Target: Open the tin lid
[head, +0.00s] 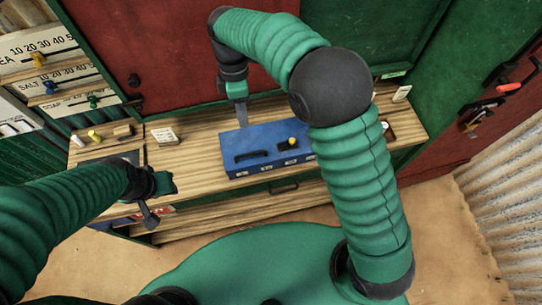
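A blue tin (238,171) sits on the wooden counter, with pale labels along its front side. Its flat blue lid (262,137) looks closed, with a dark handle-like bar (252,155) and a small yellow piece (291,141) on a dark patch. My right arm arches over the tin and hides its right end. My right gripper (242,115) points down at the tin's back left edge; I cannot tell whether it touches or how far its fingers are apart. My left gripper (149,214) is low at the counter's front left edge, away from the tin; its opening is unclear.
The wooden counter (195,130) has free room left of the tin. A white card (165,136) and small pegs (95,136) stand there, beside a dark tray (128,156). Price boards with sliders (50,87) hang at left. Red tools (507,87) hang at right.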

